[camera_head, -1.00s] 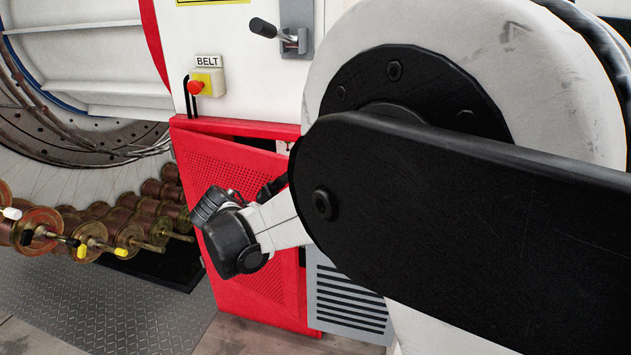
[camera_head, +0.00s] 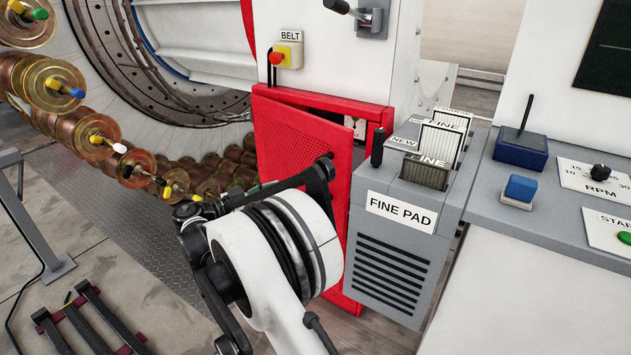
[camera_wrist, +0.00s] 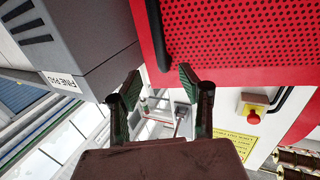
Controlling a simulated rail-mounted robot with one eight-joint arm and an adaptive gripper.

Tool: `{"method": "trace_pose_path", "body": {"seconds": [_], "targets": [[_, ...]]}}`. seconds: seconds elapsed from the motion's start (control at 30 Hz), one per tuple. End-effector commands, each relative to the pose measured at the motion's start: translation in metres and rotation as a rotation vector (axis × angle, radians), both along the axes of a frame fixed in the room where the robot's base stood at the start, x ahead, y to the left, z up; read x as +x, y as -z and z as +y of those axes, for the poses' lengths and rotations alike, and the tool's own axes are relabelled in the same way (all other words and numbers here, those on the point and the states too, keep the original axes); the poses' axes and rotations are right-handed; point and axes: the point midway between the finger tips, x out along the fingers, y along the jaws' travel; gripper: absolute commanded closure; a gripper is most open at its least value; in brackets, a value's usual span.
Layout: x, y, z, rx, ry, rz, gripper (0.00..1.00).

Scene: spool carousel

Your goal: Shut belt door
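The belt door (camera_head: 285,140) is a red perforated panel below the BELT sign. It stands ajar, its right edge swung out from the red frame (camera_head: 372,110), with a dark gap along the top. In the wrist view the door (camera_wrist: 245,40) fills the upper right, with a black bar handle (camera_wrist: 156,35) along its left edge. My gripper (camera_wrist: 157,88) is open and empty, its two fingers apart below the handle's lower end in that view. Contact with the door cannot be told. In the head view my wrist covers the door's lower part and the fingertips are not clear.
A grey FINE PAD cabinet (camera_head: 390,250) stands close to the right of the door and also shows in the wrist view (camera_wrist: 80,40). Spools (camera_head: 100,135) hang at the left. A console (camera_head: 590,190) is at the right.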

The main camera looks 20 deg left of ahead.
Motion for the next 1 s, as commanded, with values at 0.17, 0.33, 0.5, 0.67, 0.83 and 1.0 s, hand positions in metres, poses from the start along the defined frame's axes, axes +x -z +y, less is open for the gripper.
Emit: {"method": "trace_pose_path", "body": {"seconds": [0.17,0.33,0.5,0.67,0.83,1.0], "targets": [[0.018,0.001,-0.015,-0.001,0.003,0.002,0.61],[0.044,0.001,-0.035,-0.001,0.003,0.003,0.61],[0.069,0.001,-0.055,-0.001,0.002,0.004,0.61],[0.089,0.001,-0.070,-0.001,0.001,0.005,0.61],[0.102,0.001,-0.079,-0.001,0.000,0.005,0.61],[0.106,0.000,-0.083,-0.001,-0.001,0.005,0.61]]}}
